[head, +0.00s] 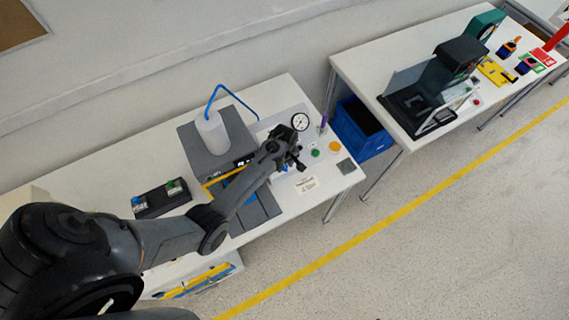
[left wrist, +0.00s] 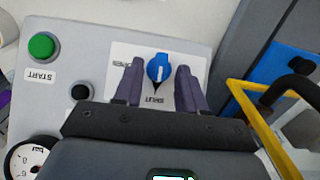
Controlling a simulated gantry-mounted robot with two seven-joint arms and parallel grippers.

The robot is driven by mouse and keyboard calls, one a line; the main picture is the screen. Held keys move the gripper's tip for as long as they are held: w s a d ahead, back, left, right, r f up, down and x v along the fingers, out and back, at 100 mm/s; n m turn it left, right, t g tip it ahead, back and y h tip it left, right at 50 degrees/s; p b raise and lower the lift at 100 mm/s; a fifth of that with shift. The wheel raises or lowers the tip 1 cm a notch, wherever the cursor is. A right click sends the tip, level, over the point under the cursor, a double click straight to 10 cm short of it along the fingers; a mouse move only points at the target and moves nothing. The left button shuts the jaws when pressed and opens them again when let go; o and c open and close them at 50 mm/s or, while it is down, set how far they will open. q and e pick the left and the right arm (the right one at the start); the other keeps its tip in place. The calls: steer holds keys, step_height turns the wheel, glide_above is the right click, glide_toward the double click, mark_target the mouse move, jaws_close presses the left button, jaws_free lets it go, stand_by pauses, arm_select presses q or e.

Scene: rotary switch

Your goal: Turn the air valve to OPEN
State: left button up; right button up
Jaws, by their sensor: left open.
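The air valve is a blue rotary knob (left wrist: 159,68) with a white pointer line, on a white label plate (left wrist: 190,65) with printed lettering, upside down in the left wrist view. My left gripper (left wrist: 158,84) is open, with one dark finger on each side of the knob. Whether the fingers touch the knob cannot be told. In the head view my left gripper (head: 291,161) is over the light panel, and it hides the knob there. The lettering on the plate is partly covered by the fingers. My right gripper is not in view.
A green START button (left wrist: 41,46) and a black knob (left wrist: 80,91) sit beside the plate. A gauge (head: 300,122) stands on the panel. A yellow frame (left wrist: 262,128) is close to the gripper's right. A second table (head: 360,68) stands beyond.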

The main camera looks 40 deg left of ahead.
arm_select(q)
jaws_close()
